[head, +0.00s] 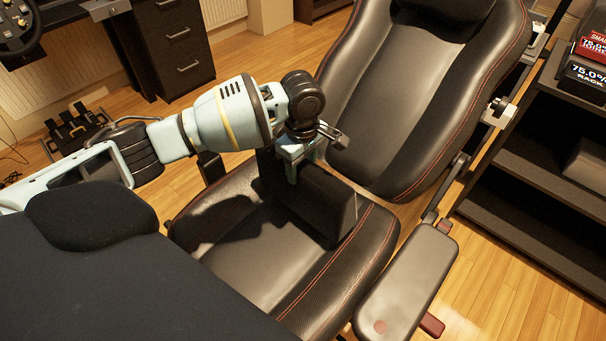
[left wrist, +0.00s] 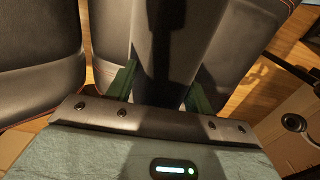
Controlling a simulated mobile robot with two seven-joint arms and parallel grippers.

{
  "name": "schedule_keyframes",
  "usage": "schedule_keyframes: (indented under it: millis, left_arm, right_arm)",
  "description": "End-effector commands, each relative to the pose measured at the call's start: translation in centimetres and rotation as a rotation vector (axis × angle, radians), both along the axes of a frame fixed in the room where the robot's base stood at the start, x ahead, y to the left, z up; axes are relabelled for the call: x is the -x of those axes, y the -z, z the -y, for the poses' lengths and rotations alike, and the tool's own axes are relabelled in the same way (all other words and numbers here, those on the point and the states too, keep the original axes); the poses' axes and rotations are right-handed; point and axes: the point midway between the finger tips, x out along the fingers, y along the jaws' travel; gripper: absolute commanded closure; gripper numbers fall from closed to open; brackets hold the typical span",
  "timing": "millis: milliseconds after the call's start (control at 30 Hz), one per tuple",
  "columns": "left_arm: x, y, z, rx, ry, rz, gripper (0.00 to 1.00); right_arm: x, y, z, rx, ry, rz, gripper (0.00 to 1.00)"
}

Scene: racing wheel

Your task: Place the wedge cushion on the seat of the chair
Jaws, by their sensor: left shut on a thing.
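The wedge cushion (head: 322,203) is a dark block standing on edge over the seat (head: 238,244) of the black chair, near the middle and toward the backrest (head: 415,85). My left gripper (head: 312,150) is shut on its top edge from above. In the left wrist view the fingers (left wrist: 160,92) straddle the dark cushion (left wrist: 172,50). I cannot tell whether the cushion's lower edge touches the seat. The seat has red stitching and a shadow on its left part. My right gripper is not in view.
The chair's right armrest (head: 408,283) stands beside the seat. A dark shelf unit (head: 545,175) with boxes is at the right. A drawer cabinet (head: 174,45), pedals (head: 75,125) and a steering wheel (head: 17,30) are at the back left. Wooden floor (head: 490,290) shows between them.

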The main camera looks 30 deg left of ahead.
Motion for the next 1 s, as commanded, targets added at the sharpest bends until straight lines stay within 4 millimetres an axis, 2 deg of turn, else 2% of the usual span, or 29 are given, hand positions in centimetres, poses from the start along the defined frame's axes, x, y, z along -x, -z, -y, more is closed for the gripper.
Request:
schedule_keyframes:
  millis: [267, 600, 933, 967, 1000]
  left_arm:
    - [-0.6, 0.0, -0.2, 0.001, 0.001, 0.002, 0.99]
    - [-0.5, 3.5, -0.3, 0.000, 0.001, 0.000, 0.99]
    - [-0.6, 3.6, -0.2, 0.001, 0.001, 0.002, 0.99]
    - [-0.5, 3.6, -0.3, 0.000, 0.001, 0.002, 0.46]
    - [-0.5, 3.6, -0.3, 0.000, 0.001, 0.002, 0.41]
  right_arm:
    - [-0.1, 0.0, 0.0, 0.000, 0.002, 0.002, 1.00]
    - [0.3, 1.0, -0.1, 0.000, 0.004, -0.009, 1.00]
    - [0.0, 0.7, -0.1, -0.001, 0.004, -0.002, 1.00]
    - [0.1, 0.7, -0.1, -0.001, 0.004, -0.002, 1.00]
    - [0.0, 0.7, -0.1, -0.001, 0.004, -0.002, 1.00]
